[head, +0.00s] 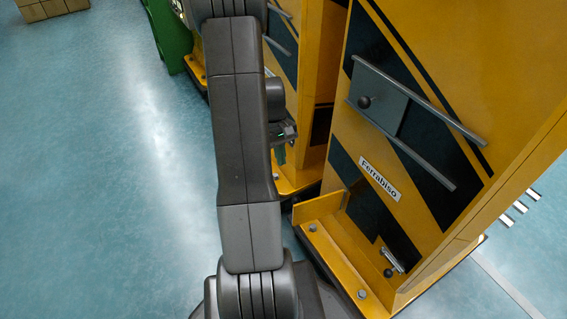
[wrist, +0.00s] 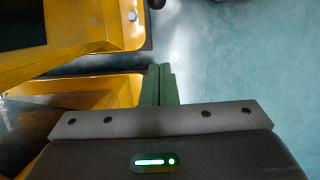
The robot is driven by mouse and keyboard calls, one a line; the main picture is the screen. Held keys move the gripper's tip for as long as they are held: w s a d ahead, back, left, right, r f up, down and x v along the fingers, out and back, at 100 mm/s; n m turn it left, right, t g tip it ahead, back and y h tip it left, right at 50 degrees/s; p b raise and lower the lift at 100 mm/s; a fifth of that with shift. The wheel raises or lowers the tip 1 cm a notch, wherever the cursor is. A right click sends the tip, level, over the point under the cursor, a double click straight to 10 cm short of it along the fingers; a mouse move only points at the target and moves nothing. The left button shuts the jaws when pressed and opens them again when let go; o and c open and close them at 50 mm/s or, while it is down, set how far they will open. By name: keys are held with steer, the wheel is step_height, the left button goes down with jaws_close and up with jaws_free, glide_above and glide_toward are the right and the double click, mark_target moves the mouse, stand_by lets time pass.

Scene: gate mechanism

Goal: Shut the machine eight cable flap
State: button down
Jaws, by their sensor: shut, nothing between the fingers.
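My gripper (wrist: 160,72) is shut and empty, its two dark green fingers together in the wrist view. In the head view it shows partly behind my arm (head: 281,153), in front of a yellow machine. The nearer yellow machine (head: 452,100) bears a "Ferrabiso" label (head: 380,178). On it a grey plate (head: 378,97) with a dark round knob sits between two slanted rails. Lower down is a small metal fitting (head: 392,259) with a dark knob beside it. No number eight is readable, and I cannot tell which part is the cable flap. My gripper appears apart from these parts.
The machine's yellow base ledge (head: 338,258) has bolts and an upright end plate (head: 318,209). Another yellow machine (head: 318,70) stands behind. A green object (head: 172,35) and brown boxes (head: 50,9) are farther back. The blue-green floor (head: 100,180) at left is clear.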

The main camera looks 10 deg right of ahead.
steer(key=s+d+f+b, duration=0.2)
steer(key=s+f+b, duration=0.2)
steer(key=f, duration=0.4)
steer(key=shift+s+f, duration=0.35)
steer(key=shift+s, duration=0.35)
